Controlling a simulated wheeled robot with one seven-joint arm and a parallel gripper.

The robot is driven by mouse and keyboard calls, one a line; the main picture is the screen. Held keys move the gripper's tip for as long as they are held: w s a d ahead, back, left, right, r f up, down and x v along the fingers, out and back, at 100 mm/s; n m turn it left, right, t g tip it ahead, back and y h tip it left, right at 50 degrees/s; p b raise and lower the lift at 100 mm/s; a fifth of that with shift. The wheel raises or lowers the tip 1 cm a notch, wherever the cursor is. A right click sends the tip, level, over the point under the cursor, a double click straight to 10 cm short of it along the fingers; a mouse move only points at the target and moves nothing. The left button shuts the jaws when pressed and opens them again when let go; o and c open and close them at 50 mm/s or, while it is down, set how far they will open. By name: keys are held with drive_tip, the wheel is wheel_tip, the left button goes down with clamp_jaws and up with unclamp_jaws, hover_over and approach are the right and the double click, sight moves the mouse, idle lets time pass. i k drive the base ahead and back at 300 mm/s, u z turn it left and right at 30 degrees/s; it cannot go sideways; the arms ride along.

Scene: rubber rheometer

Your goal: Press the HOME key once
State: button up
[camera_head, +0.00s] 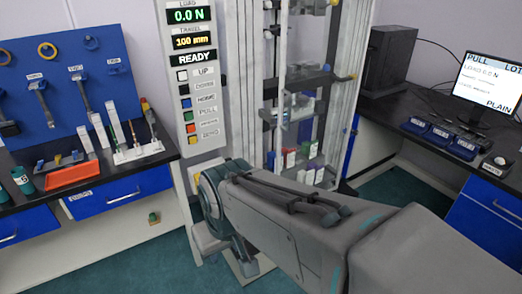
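The tall control panel (191,70) stands upright left of centre. Its displays read LOAD 0.0 N, TRAVEL 100 mm and READY. Below is a column of keys with labels: a white one by UP, a dark one by DOWN, then the blue HOME key (186,103), a green one by PULL, an orange-red one with a blurred label and a yellow one at the bottom. My arm reaches from the lower right to below the panel. Its near links hide the gripper, so I cannot see its fingers. The HOME key is uncovered.
The testing frame (246,80) stands right of the panel. At left, a bench carries an orange tray (73,174) and a white rack (137,152) under a blue tool board (62,85). At right, a desk holds a monitor (489,84) and blue bins (440,136).

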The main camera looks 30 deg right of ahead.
sight(187, 103)
drive_tip(key=k, duration=0.5)
drive_tip(key=u, duration=1.6)
drive_tip(key=i, duration=1.3)
drive_tip(key=z, duration=2.65)
drive_tip(key=i, duration=0.5)
drive_tip(key=u, duration=0.05)
